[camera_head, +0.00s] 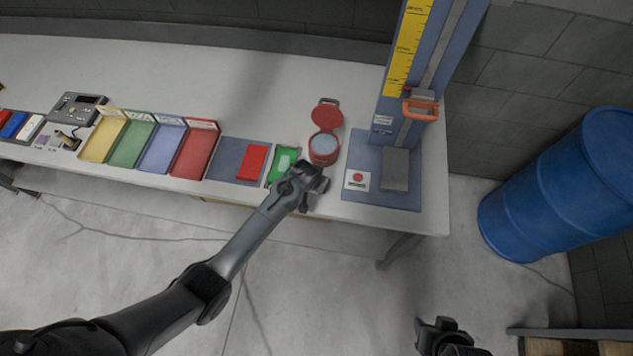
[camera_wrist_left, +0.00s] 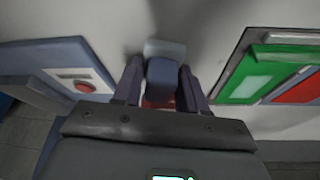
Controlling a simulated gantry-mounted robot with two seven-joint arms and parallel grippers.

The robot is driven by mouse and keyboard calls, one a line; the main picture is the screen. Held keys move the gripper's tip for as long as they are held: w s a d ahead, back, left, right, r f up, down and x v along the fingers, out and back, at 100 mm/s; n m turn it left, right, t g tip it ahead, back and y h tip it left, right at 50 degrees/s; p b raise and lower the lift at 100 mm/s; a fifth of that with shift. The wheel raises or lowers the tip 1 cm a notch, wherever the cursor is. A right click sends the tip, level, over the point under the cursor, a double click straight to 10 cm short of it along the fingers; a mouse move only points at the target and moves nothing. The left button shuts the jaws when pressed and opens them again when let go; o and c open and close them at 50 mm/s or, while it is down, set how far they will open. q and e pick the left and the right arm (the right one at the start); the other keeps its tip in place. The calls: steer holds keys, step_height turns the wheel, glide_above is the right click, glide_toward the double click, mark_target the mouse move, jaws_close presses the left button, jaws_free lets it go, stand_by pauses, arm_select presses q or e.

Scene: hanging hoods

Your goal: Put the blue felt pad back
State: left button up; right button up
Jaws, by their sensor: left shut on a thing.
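My left gripper (camera_head: 312,184) is over the table's front edge, just in front of the open red round tin. In the left wrist view its two fingers (camera_wrist_left: 160,85) are shut on a small blue block (camera_wrist_left: 162,78) that appears to be the blue felt pad. A pale grey-blue part (camera_wrist_left: 165,48) shows at the block's far end. In the head view the gripper hides the held block. The red tin (camera_head: 314,158) has its lid (camera_head: 326,117) swung back and a pale blue round surface inside. My right gripper (camera_head: 440,324) is low in the head view; its jaw gap is unclear.
A green tray (camera_head: 276,176) and a blue-grey mat (camera_head: 225,158) with a red block (camera_head: 252,162) lie left of the tin. Yellow, green, blue and red bins stand further left. A tall blue gauge stand (camera_head: 372,150) is on the right. A blue drum (camera_head: 560,185) stands beyond the table.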

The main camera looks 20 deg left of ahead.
arm_select(q)
steer(key=shift+f+b, duration=0.3)
steer(key=shift+f, duration=0.25)
steer(key=o, duration=1.1)
